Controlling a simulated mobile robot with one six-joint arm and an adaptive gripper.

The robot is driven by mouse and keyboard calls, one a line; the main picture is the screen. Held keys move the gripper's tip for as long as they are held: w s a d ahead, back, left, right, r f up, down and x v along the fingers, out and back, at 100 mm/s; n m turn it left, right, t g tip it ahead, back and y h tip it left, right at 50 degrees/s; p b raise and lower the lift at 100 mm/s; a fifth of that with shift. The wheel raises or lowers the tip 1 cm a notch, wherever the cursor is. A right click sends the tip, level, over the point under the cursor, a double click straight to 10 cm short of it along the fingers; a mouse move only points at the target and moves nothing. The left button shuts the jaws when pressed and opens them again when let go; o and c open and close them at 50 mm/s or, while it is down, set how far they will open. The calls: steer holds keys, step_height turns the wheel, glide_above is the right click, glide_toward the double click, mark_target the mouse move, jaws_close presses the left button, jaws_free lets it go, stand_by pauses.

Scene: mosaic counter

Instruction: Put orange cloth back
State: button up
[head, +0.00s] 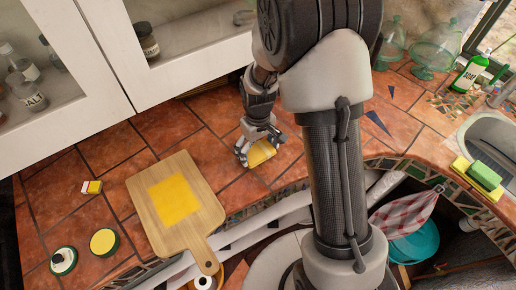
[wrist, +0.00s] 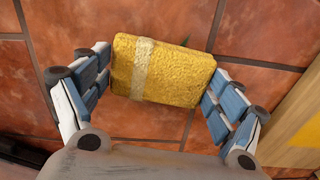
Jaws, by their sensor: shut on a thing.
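My gripper (head: 257,148) is low over the tiled counter, right of the cutting board. It is shut on a thick yellow-orange folded cloth (head: 262,154) with a pale band across it. In the wrist view the cloth (wrist: 185,75) lies between the two blue-grey fingers of the gripper (wrist: 160,66), one at each end. I cannot tell whether the cloth touches the tiles. A flat yellow-orange square (head: 173,199), perhaps another cloth, lies on the wooden cutting board (head: 143,217).
A green sponge (head: 485,175) on a yellow pad (head: 467,172) is by the sink (head: 488,135). Tiles between board and gripper are clear.

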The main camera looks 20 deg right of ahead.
steer(key=o, duration=0.9)
steer(key=shift+f, duration=0.15)
steer(key=shift+o, duration=0.2)
step_height(320, 180, up, 12)
steer(key=p, duration=0.4)
step_height(320, 180, up, 12)
steer(key=m+t, duration=0.1)
steer(key=t, duration=0.1)
glide_above(258, 151)
steer(key=s, duration=0.7)
steer(key=s+r+m+t, duration=0.1)
steer(key=s+r, duration=0.2)
steer(key=s, duration=0.4)
steer(key=s+r+m+t, duration=0.1)
steer(key=s+r, duration=0.1)
steer(key=s, duration=0.5)
steer(key=shift+s+r+m+t, duration=0.15)
steer(key=shift+r+m+t, duration=0.15)
steer(key=shift+r, duration=0.1)
